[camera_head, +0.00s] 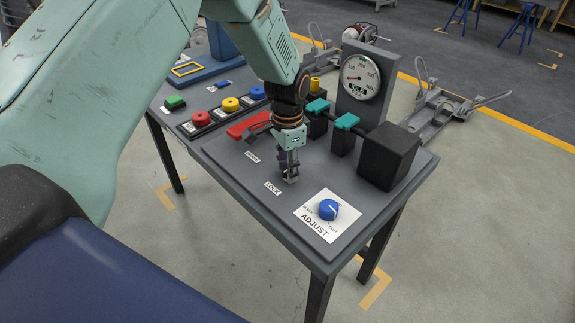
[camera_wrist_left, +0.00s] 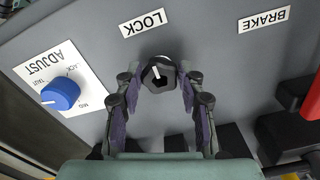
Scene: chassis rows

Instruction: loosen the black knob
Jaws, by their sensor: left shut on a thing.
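The black knob (camera_wrist_left: 158,76) sits on the grey panel beside the LOCK label (camera_wrist_left: 143,23) and has a white mark on its top. My left gripper (camera_head: 290,173) reaches down to it from above. In the left wrist view, the fingers of my left gripper (camera_wrist_left: 160,82) stand on either side of the knob and are shut on it. In the head view the fingers mostly hide the knob. My right gripper is in neither view.
A blue ADJUST knob (camera_head: 328,209) stands near the panel's front right corner. A red handle (camera_head: 246,126) is behind and left of my left gripper. A black box (camera_head: 388,157), teal-topped clamps (camera_head: 346,122) and a round gauge (camera_head: 361,77) stand behind on the right.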

